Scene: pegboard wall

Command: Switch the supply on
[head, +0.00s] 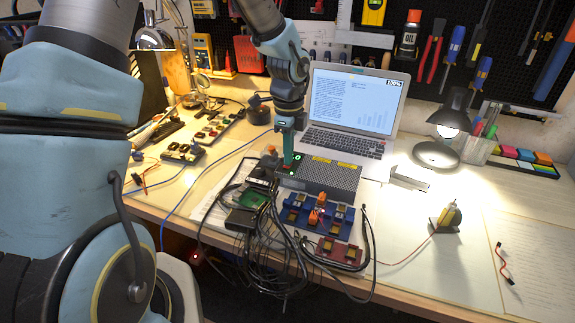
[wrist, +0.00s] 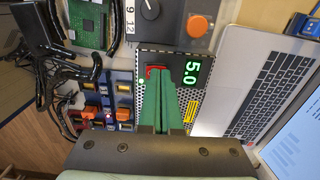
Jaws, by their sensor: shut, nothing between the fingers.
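The supply is a perforated metal box (head: 335,177) with a dark end panel, standing in front of the laptop. In the wrist view its panel carries a red switch (wrist: 153,71) and a lit green display (wrist: 192,72) reading 5.0. My gripper (head: 288,163) is shut and empty, pointing down at the panel end of the supply. In the wrist view its green fingertips (wrist: 164,72) are together at the red switch and cover part of it. I cannot tell whether they press on it or which way the switch is tipped.
A grey box with a knob and orange button (wrist: 197,25) sits beside the panel. The laptop (head: 350,110) stands open behind. Blue modules (head: 325,222), a green board (wrist: 88,20) and loose black cables (head: 270,255) crowd the front. The table at the right is clearer.

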